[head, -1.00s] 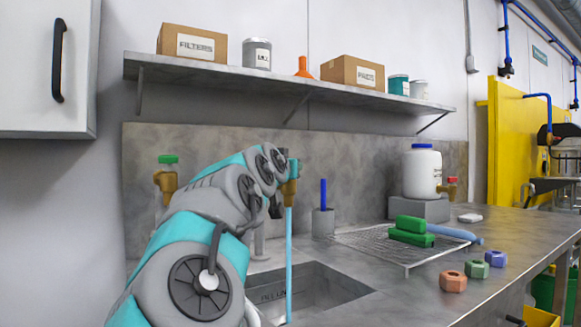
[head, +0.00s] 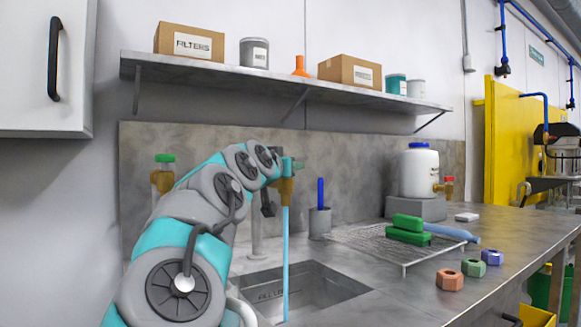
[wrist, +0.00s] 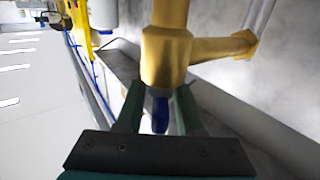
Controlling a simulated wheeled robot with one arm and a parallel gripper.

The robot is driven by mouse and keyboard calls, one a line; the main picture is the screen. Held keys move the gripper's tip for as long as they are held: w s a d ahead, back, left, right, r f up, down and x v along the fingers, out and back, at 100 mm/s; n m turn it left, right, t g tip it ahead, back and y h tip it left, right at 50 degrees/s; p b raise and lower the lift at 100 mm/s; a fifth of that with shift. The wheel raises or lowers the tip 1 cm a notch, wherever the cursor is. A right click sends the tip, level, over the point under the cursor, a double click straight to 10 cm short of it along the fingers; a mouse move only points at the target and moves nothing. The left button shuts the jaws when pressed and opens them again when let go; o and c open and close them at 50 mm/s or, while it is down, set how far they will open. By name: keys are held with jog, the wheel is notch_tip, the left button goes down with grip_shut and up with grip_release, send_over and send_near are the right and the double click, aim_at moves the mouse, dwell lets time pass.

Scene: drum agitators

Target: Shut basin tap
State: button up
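The brass basin tap (head: 286,188) is at the back of the sink, with a blue stream of water (head: 285,250) running from it into the basin (head: 312,292). My gripper (wrist: 158,100) is at the top of this tap; in the head view my arm largely hides it. In the wrist view the brass tap body (wrist: 166,55) fills the upper middle. A blue handle (wrist: 160,116) shows between my two dark green fingers, with gaps on both sides. The gripper looks open around it, and I cannot tell whether anything touches.
A green-handled brass tap (head: 164,178) is at the left. A drying rack (head: 400,247) with green blocks, several coloured nuts (head: 450,280) and a white jug (head: 419,172) with a red-handled tap stand to the right. A shelf (head: 280,88) runs above.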

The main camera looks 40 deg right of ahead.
jog(key=shift+o, duration=0.5)
jog(key=b+v, duration=0.1)
jog(key=v, duration=0.6)
jog(key=shift+s+a, duration=0.25)
jog(key=shift+a, duration=0.1)
jog(key=shift+o, duration=0.2)
